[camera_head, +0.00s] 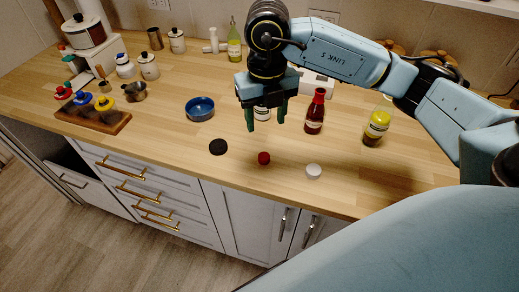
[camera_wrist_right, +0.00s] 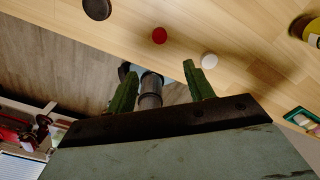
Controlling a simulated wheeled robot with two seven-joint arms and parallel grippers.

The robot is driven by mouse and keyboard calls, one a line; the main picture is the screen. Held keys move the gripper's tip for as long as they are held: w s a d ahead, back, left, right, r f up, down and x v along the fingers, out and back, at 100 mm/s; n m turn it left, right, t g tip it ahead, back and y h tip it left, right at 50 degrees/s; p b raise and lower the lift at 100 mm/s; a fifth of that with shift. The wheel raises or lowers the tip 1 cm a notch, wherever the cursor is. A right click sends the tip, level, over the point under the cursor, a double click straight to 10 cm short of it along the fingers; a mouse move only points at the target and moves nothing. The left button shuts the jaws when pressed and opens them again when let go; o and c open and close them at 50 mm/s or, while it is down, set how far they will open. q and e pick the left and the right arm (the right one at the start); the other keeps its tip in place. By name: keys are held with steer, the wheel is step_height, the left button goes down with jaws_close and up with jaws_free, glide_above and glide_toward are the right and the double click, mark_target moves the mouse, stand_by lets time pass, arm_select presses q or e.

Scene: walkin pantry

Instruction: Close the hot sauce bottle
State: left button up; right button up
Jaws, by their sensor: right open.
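The hot sauce bottle (camera_head: 315,112), dark red with a pale label, stands upright on the wooden counter. A small red cap (camera_head: 264,158) lies apart from it, nearer the counter's front edge. The cap also shows in the right wrist view (camera_wrist_right: 159,35). My right gripper (camera_head: 265,116) points down, left of the bottle, with its green fingers apart and nothing held. Its fingers also show in the right wrist view (camera_wrist_right: 162,86). A jar (camera_head: 262,113) is partly hidden behind it. My left gripper is out of view.
A black lid (camera_head: 218,147) and a white cap (camera_head: 314,171) lie near the red cap. A blue bowl (camera_head: 200,108) is at left. A wooden tray (camera_head: 93,117) with colourful items sits farther left.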

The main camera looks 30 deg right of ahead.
glide_above(264, 156)
steer(key=f, duration=0.7)
steer(key=shift+s+a+f, duration=0.25)
steer(key=shift+s+f, duration=0.05)
steer(key=shift+s, duration=0.1)
steer(key=shift+f, duration=0.45)
steer(key=f, duration=0.3)
steer(key=w+f, duration=0.1)
steer(key=f, duration=0.1)
steer(key=shift+d, duration=0.3)
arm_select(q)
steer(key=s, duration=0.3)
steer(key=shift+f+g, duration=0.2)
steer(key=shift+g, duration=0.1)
arm_select(e)
steer(key=shift+c, duration=0.2)
steer(key=c, duration=1)
